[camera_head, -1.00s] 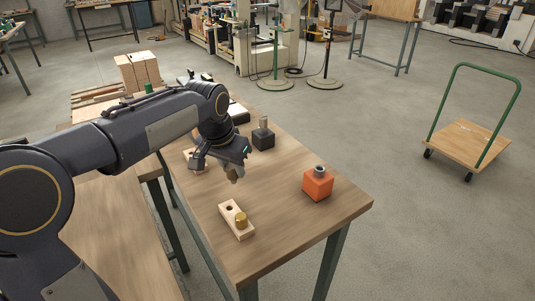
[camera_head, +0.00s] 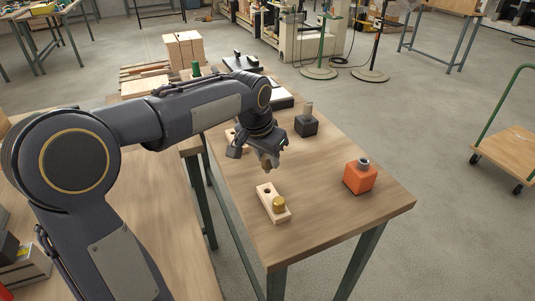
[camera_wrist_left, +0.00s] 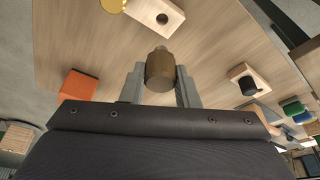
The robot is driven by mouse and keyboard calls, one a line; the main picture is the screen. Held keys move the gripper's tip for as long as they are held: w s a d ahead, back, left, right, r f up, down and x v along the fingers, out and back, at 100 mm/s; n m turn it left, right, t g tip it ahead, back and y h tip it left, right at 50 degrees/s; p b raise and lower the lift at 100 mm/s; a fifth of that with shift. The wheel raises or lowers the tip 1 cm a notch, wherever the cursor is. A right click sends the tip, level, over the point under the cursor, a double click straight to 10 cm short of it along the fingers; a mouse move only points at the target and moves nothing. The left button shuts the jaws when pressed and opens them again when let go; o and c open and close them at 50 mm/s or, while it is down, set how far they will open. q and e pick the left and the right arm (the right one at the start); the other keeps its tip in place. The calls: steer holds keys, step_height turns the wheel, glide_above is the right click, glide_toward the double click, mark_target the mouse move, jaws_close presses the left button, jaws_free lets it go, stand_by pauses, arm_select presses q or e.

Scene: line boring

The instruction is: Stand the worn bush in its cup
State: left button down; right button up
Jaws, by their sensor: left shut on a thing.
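My left gripper (camera_head: 266,156) points down above the table, shut on a dull brown cylindrical bush (camera_wrist_left: 160,69). In the left wrist view the bush sits between the two grey fingers. It looks clear of the table. An orange block (camera_head: 359,179) with a grey metal cylinder on top is to the right. A black block (camera_head: 306,126) with a tan cylinder is behind. I cannot tell which holder is the worn bush's cup. My right gripper is out of view.
Another wooden block (camera_wrist_left: 248,80), with a black piece in it, is partly behind my arm in the head view. The wooden table (camera_head: 325,215) has free room between the blocks. A green-handled cart (camera_head: 508,150) stands on the floor at right.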

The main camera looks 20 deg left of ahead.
arm_select(q)
steer(key=b, duration=0.4)
glide_above(270, 189)
steer(key=s, duration=0.1)
steer(key=shift+a+f, duration=0.15)
steer(key=shift+f, duration=2.85)
steer(key=shift+f+b, duration=0.6)
steer(key=shift+f, duration=0.8)
steer(key=c, duration=1)
jaws_free()
steer(key=shift+c, duration=0.2)
steer(key=shift+r, duration=0.1)
steer(key=p+v, duration=0.6)
steer(key=v, duration=0.2)
